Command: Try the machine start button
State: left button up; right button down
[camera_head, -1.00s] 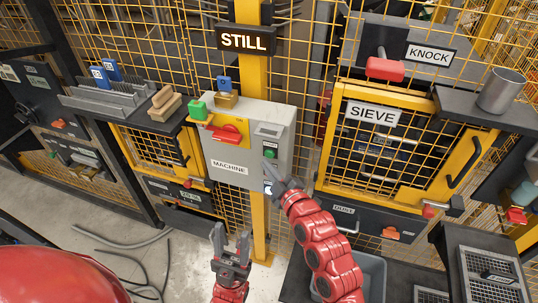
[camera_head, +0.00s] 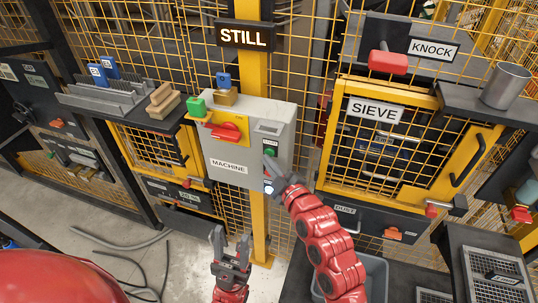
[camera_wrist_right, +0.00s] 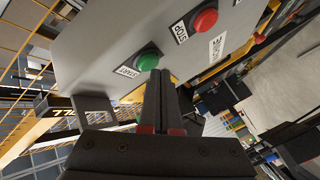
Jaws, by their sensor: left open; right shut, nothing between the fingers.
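The grey machine box (camera_head: 225,155) labelled MACHINE hangs on the yellow post, with a red switch handle on a yellow plate (camera_head: 226,131). Its green start button (camera_head: 269,152) is on the right part of the front; in the right wrist view the green button (camera_wrist_right: 148,60) sits beside a START label, with a red stop button (camera_wrist_right: 204,21) farther right. My right gripper (camera_head: 270,168) is shut and empty, its tips at or just below the green button; contact cannot be told. My left gripper (camera_head: 231,246) is open and empty, low in front of the post.
A lit STILL sign (camera_head: 243,37) is above the box. A green block (camera_head: 197,107) and a blue padlock (camera_head: 224,82) are at the box top. The SIEVE cage door (camera_head: 385,150) stands to the right. A grey bin (camera_head: 372,272) is below my right arm.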

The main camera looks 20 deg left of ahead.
jog(key=shift+w+b, duration=0.4)
jog(key=shift+b, duration=0.35)
dwell(0.8)
dwell(0.4)
jog(key=shift+s, duration=0.85)
jog(key=s, duration=0.5)
dwell(0.6)
